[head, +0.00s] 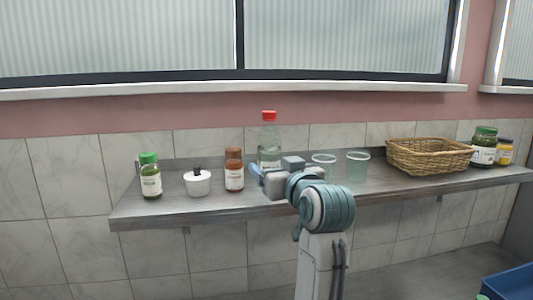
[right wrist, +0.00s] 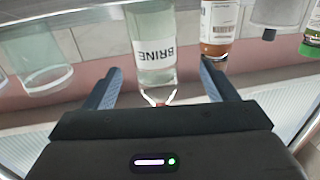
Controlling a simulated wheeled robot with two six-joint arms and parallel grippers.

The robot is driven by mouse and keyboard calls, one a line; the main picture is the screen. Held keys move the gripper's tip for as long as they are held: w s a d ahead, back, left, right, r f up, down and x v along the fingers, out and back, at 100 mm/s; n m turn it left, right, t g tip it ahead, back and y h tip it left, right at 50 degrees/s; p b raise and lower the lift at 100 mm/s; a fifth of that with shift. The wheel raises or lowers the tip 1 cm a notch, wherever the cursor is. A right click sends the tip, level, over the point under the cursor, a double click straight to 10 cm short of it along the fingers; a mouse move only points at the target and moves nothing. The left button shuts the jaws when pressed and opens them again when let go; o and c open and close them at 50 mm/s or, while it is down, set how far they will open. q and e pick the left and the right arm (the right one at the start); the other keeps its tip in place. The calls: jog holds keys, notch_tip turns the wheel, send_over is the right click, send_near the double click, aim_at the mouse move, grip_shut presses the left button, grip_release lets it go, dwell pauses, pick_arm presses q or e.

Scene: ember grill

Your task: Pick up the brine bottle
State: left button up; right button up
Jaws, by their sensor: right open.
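The brine bottle (head: 269,140) is clear with a red cap and stands upright on the metal shelf, against the tiled wall. In the right wrist view it appears upside down, and its white label (right wrist: 155,52) reads BRINE. My right gripper (head: 266,170) is in front of the bottle's lower part and hides some of it. In the right wrist view its two blue fingers (right wrist: 160,68) are spread, with the bottle showing between them. They hold nothing; how deep the bottle is between them I cannot tell. My left gripper is not in view.
On the metal shelf (head: 150,214), a brown-capped bottle (head: 234,170) stands close left of the brine bottle. Further left are a white pot (head: 197,184) and a green-capped jar (head: 150,177). Right are two clear cups (head: 357,166), a wicker basket (head: 428,156) and two jars (head: 484,147).

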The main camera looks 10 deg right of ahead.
aim_at(274, 160)
jog(key=shift+w+r, duration=0.2)
jog(key=shift+w, duration=0.25)
jog(key=shift+w+r+p, duration=0.15)
jog(key=shift+w+p, duration=0.05)
jog(key=shift+p, duration=0.2)
jog(key=shift+w+p, duration=0.4)
jog(key=w+p, duration=0.2)
jog(key=w, duration=0.1)
jog(key=shift+w+a+p, duration=0.1)
jog(key=shift+w+p, duration=0.2)
jog(key=shift+p, duration=0.05)
jog(key=shift+w, duration=0.45)
jog(key=shift+a+f, duration=0.1)
jog(key=shift+f, duration=0.1)
jog(key=shift+c, duration=0.9)
jog(key=c, duration=0.8)
jog(key=shift+r, duration=0.15)
